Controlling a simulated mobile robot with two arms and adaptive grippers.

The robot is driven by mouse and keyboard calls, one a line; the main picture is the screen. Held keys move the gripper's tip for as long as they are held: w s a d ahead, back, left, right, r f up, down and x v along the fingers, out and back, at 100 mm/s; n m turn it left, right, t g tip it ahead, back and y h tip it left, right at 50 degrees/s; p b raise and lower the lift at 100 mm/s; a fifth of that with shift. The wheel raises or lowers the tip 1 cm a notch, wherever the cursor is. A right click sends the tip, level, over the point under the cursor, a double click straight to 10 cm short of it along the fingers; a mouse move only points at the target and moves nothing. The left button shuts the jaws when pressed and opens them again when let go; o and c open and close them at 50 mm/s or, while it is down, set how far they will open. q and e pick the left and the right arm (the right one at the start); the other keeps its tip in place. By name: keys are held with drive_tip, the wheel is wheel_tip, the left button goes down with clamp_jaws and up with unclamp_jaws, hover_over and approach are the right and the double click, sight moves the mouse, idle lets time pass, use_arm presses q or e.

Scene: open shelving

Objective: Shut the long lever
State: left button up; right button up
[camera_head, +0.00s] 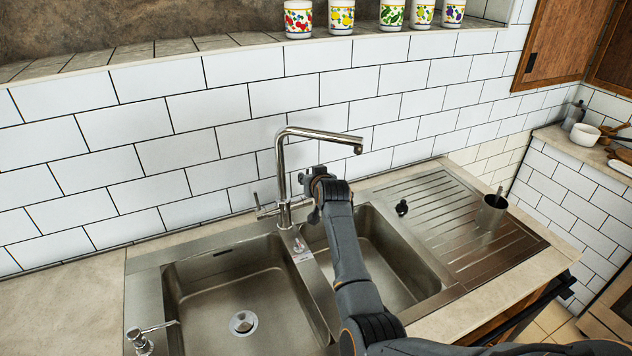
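A chrome faucet (283,175) stands behind the double sink, with its spout reaching right. A thin lever (257,202) sticks up at the left of the faucet's base, on a short horizontal stem. My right gripper (314,188) is just right of the faucet's upright pipe, at the end of my dark arm that comes in from the lower right. Its fingers are small and partly hidden, so I cannot tell whether they are open or touch the faucet. My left gripper is not in view.
The left basin (215,290) is empty. Several painted mugs (341,16) line the ledge above the tiled wall.

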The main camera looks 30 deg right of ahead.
drive_tip(key=v, duration=0.6)
drive_tip(key=shift+s, duration=0.25)
drive_tip(key=shift+a, duration=0.1)
